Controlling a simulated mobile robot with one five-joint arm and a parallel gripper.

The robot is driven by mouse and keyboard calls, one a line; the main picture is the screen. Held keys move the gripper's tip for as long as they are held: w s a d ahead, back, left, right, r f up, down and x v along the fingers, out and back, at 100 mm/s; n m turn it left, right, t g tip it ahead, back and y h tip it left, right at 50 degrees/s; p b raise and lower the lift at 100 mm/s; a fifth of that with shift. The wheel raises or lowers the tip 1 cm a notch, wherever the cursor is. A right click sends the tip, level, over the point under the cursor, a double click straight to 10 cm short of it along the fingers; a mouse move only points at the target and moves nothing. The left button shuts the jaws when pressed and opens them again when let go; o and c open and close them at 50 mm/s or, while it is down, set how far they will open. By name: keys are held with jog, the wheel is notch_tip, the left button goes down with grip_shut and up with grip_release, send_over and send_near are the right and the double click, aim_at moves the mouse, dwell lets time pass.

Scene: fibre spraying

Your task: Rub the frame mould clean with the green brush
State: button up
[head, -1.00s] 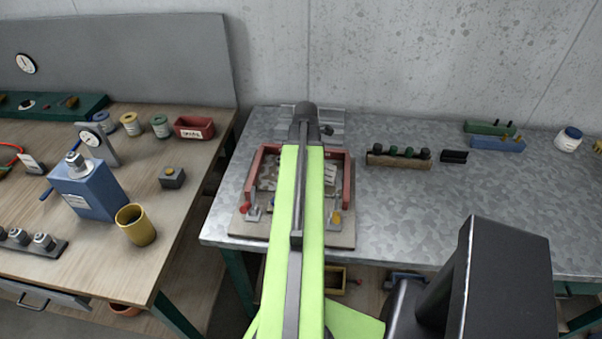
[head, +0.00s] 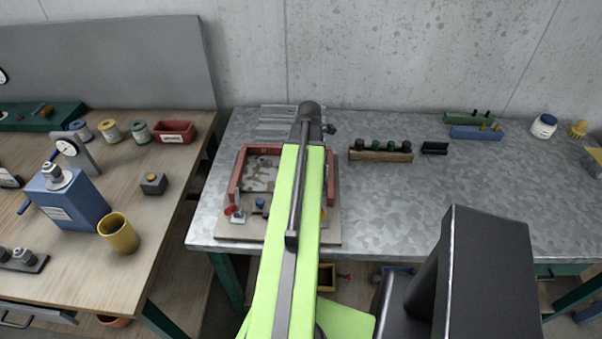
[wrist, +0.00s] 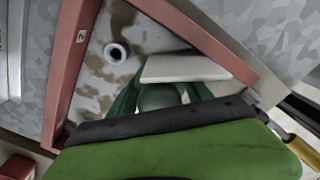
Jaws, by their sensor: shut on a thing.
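The frame mould (head: 236,178) has red walls and stands on a board on the metal table. Its pale floor shows brown patches, and its red wall crosses the left of the wrist view (wrist: 72,75). My gripper (wrist: 158,108) is over the inside of the mould, shut on the green brush (wrist: 160,96). Only a dark green rounded part of the brush shows. I cannot tell whether its bristles touch the floor.
A wooden rack (head: 381,156) with several dark knobs stands right of the mould, beside a small black block (head: 434,148). Clamps with red (head: 231,210) and blue knobs sit at the mould's front. A wooden bench (head: 160,220) stands left across a gap. The metal table's right side has free room.

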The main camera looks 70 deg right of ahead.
aim_at(269, 178)
jog(key=shift+f, duration=0.2)
jog(key=shift+a+r, duration=0.1)
jog(key=shift+c, duration=0.6)
jog(key=shift+w+a, duration=0.2)
jog(key=shift+w, duration=0.45)
jog(key=shift+w+a, duration=0.15)
jog(key=shift+w, duration=0.45)
jog(key=shift+w+a, duration=0.1)
jog(key=shift+w, duration=0.3)
jog(key=shift+w, duration=0.1)
jog(key=shift+w+a, duration=0.3)
jog(key=shift+w, duration=0.4)
jog(key=shift+w+a, duration=0.25)
jog(key=shift+w, duration=0.45)
jog(key=shift+w+a+r, duration=0.1)
jog(key=shift+w+a, duration=0.2)
jog(key=shift+w, duration=0.7)
jog(key=shift+w+a, duration=0.25)
jog(key=shift+w, duration=0.7)
jog(key=shift+w+a+r, duration=0.1)
jog(key=shift+w+a, duration=0.2)
jog(key=shift+w, duration=0.7)
jog(key=shift+w+f, duration=0.1)
jog(key=shift+w, duration=0.1)
